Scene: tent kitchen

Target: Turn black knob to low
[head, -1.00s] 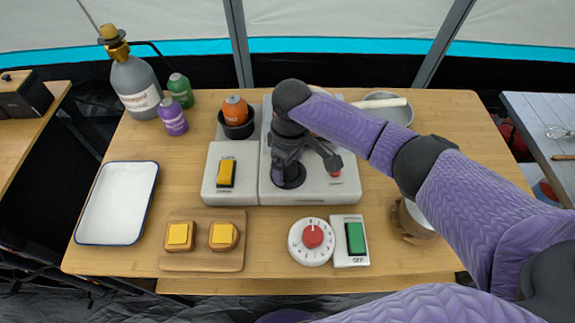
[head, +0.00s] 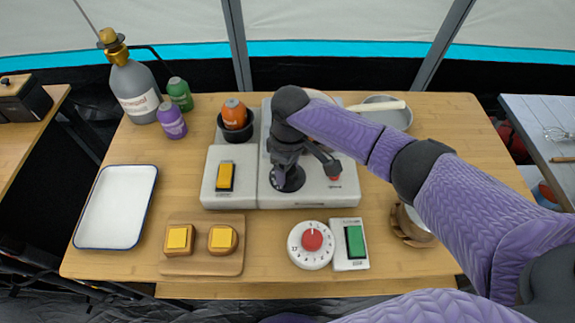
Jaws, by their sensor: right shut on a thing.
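The black knob (head: 289,180) sits on the front of the white-grey stove unit (head: 345,195) in the middle of the table. My right gripper (head: 288,172) points down at the knob and is shut on it, hiding much of it. The knob's mark and the low label cannot be read. A small red button or light (head: 335,178) is on the same panel, right of the knob. My left gripper is not in view.
A yellow switch (head: 225,176) is on the panel's left part. A red-centred dial timer (head: 312,240) and a green switch box (head: 354,241) stand in front. A wooden board (head: 203,267) with two yellow-topped pieces, a white tray (head: 115,208), bottles and a pan (head: 391,116) surround it.

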